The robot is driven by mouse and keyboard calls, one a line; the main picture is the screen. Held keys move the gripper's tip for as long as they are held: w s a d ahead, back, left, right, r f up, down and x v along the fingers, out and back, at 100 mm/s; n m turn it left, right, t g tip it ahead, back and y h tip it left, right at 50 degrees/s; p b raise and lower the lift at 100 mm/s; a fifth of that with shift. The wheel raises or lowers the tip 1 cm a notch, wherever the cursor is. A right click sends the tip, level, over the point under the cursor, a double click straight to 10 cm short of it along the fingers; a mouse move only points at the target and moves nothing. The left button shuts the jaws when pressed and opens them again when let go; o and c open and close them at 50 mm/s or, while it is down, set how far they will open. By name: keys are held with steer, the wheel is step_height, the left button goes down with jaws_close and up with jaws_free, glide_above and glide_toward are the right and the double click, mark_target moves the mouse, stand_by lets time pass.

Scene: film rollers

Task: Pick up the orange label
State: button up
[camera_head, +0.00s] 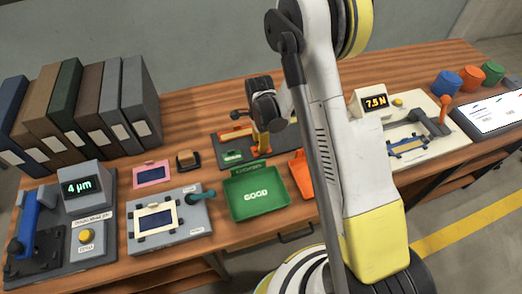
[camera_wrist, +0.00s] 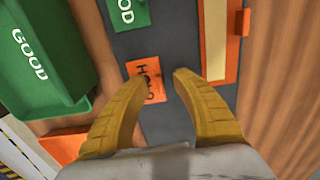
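The orange label (camera_wrist: 152,68) lies flat on a dark grey mat (camera_wrist: 165,120) in the wrist view. It has dark lettering that seems to read HOLD. My gripper (camera_wrist: 167,78) is open and empty above the mat. Its left yellow finger overlaps the label in this view, and its right finger is over bare mat to the right of the label. I cannot tell how high the fingertips are.
A green GOOD label (camera_wrist: 128,12) lies on the same mat, with an orange-framed strip (camera_wrist: 215,40) to the right. A green GOOD tray (camera_head: 256,207) stands close by, with an orange tray (camera_head: 303,175) partly behind my arm. Several binders (camera_head: 88,105) stand at the left.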

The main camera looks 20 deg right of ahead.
steer(key=shift+r, duration=0.1)
jaws_close()
